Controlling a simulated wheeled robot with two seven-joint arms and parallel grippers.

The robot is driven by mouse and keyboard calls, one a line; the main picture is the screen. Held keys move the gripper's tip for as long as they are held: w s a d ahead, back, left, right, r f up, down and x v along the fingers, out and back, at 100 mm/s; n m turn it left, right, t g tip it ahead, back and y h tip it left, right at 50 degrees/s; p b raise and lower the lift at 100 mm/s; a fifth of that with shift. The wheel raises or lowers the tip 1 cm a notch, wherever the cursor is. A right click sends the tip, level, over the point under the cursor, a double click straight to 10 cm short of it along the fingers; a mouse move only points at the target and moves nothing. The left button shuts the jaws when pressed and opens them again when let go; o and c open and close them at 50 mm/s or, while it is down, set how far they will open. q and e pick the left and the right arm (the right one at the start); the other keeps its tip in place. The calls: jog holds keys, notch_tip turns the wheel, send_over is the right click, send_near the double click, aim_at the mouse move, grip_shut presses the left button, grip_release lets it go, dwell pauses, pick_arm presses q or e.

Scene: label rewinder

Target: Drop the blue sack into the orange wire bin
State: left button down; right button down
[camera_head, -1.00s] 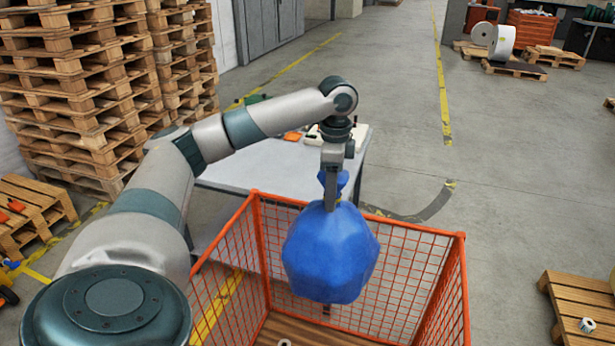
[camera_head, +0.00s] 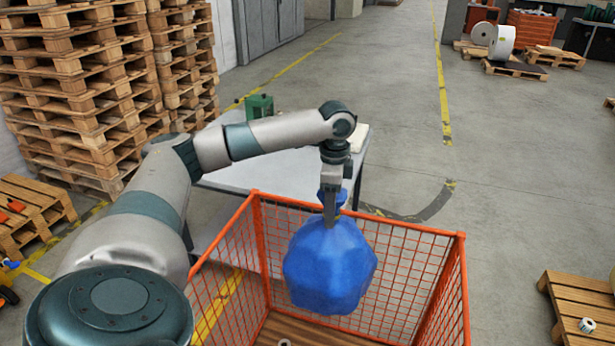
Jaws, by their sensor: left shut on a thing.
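The blue sack (camera_head: 329,268) hangs from my left gripper (camera_head: 331,207), which is shut on its gathered neck. The sack is over the opening of the orange wire bin (camera_head: 411,268), and its lower part shows below the level of the far rim. I cannot tell exactly how deep it hangs. The bin has mesh walls and a wooden floor (camera_head: 318,331); its near side is cut off by the picture's lower edge. My right gripper is not in view.
A light table (camera_head: 240,177) with a green device (camera_head: 259,106) stands behind the bin. Tall pallet stacks (camera_head: 75,90) stand at the left. A pallet (camera_head: 585,315) lies at the right. The floor (camera_head: 510,200) between is clear.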

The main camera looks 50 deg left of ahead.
pick_arm(q)
jog(key=c, duration=0.7)
grip_release()
jog(key=shift+r, duration=0.1)
jog(key=shift+s+d, duration=0.1)
jog(key=shift+r+b, duration=0.4)
jog(key=shift+r, duration=0.2)
notch_tip(320, 180, up, 7)
jog(key=b, duration=0.2)
jog(key=shift+r+b, duration=0.1)
jog(key=shift+b, duration=0.2)
notch_tip(320, 180, up, 9)
jog(key=shift+p, duration=0.45)
